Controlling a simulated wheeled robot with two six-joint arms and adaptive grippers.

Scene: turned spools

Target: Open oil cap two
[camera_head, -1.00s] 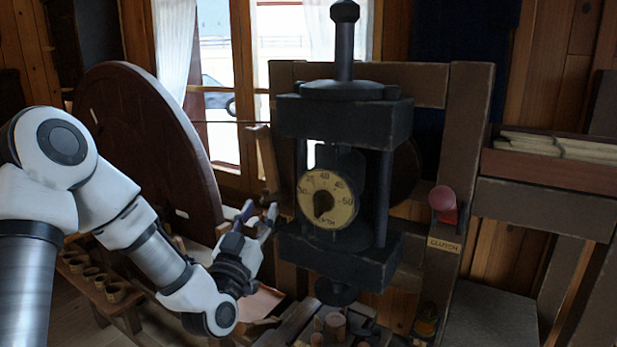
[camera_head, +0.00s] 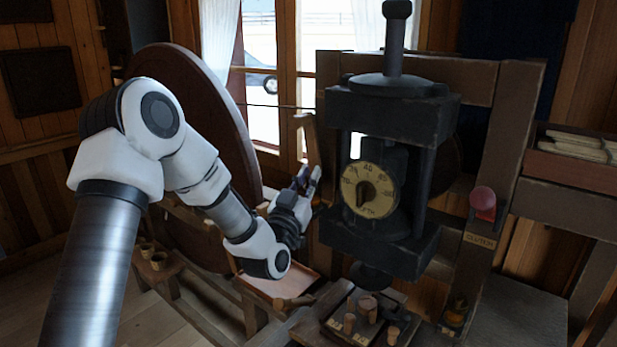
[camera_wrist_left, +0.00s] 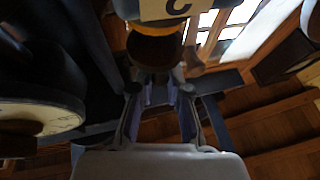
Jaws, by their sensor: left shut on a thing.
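My left gripper (camera_head: 306,182) is beside the left side of the dark press (camera_head: 385,240), near its dial. In the left wrist view its two fingers (camera_wrist_left: 160,110) are apart, with a small dark part (camera_wrist_left: 160,88) between them. It is too dark to tell if this part is a cap. Just beyond the fingertips are a round brown piece (camera_wrist_left: 155,50) with a yellow band (camera_wrist_left: 158,27) and a pale label (camera_wrist_left: 165,8) showing a curved mark. I see no readable number two on any cap. My right gripper is not in view.
A dial (camera_head: 371,188) faces forward on the press. A red knob (camera_head: 483,200) is to its right, by the clutch label. A large dark wheel (camera_head: 195,110) stands behind my left arm. A tray of small wooden pieces (camera_head: 365,325) sits below the press.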

